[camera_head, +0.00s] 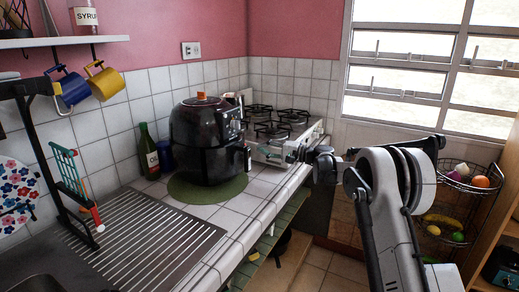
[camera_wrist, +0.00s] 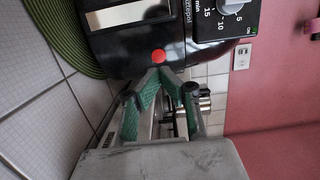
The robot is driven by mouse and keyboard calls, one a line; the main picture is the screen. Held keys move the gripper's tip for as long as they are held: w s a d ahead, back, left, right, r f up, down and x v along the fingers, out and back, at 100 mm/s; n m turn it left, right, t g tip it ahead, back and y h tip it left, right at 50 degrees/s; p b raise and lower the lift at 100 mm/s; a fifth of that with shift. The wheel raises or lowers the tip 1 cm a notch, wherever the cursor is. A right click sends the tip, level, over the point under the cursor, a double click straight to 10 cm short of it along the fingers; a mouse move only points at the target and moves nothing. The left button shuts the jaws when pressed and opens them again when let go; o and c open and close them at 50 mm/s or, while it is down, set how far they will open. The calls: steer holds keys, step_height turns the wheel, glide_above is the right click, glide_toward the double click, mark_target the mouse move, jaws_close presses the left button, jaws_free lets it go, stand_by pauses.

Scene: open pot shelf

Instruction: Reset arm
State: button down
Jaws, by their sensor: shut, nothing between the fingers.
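My gripper (camera_head: 292,157) is in the middle of the head view, in front of the stove and just right of the black air fryer (camera_head: 196,128). Its arm reaches in from the lower right. In the wrist view my gripper (camera_wrist: 168,74) shows green-padded fingers that come together at the tips, shut and empty. The air fryer (camera_wrist: 130,45) fills the top of that view, with its dial and a red dot close to the fingertips. I cannot tell whether the fingers touch it. The air fryer stands upright on a round green mat (camera_head: 194,192).
A white stove (camera_head: 296,144) stands behind my gripper. A green bottle (camera_head: 148,150) is left of the air fryer. A drying rack (camera_head: 140,245) is at lower left, under hanging mugs (camera_head: 104,80). A fruit basket (camera_head: 462,190) is at right. The floor (camera_head: 310,255) beside the counter shows bare tiles.

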stand_by(0.4)
steer(key=s+d+r+h, duration=0.2)
steer(key=s+r+h, duration=0.1)
steer(key=s, duration=0.6)
steer(key=s+d+r+n+h, duration=0.1)
steer(key=s+d+r+h, duration=0.25)
steer(key=s, duration=0.55)
steer(key=s+d+r+h, duration=0.2)
steer(key=s+r, duration=0.2)
steer(key=s, duration=0.5)
steer(key=s+d+f+n+h, duration=0.1)
steer(key=s+d+f+h, duration=0.1)
steer(key=s, duration=0.8)
steer(key=s+d+f+n+t+h, duration=0.1)
steer(key=s+d+f+h, duration=0.2)
steer(key=s, duration=0.8)
steer(key=s+d+f+h, duration=0.3)
steer(key=s+d+f, duration=0.3)
steer(key=s+d, duration=0.3)
steer(key=shift+s+d+f+n, duration=0.2)
steer(key=shift+s+n, duration=0.2)
steer(key=shift+s, duration=0.65)
steer(key=c, duration=2.4)
jaws_free()
steer(key=shift+a+h, duration=0.1)
steer(key=shift+h, duration=0.15)
steer(key=shift+c, duration=0.2)
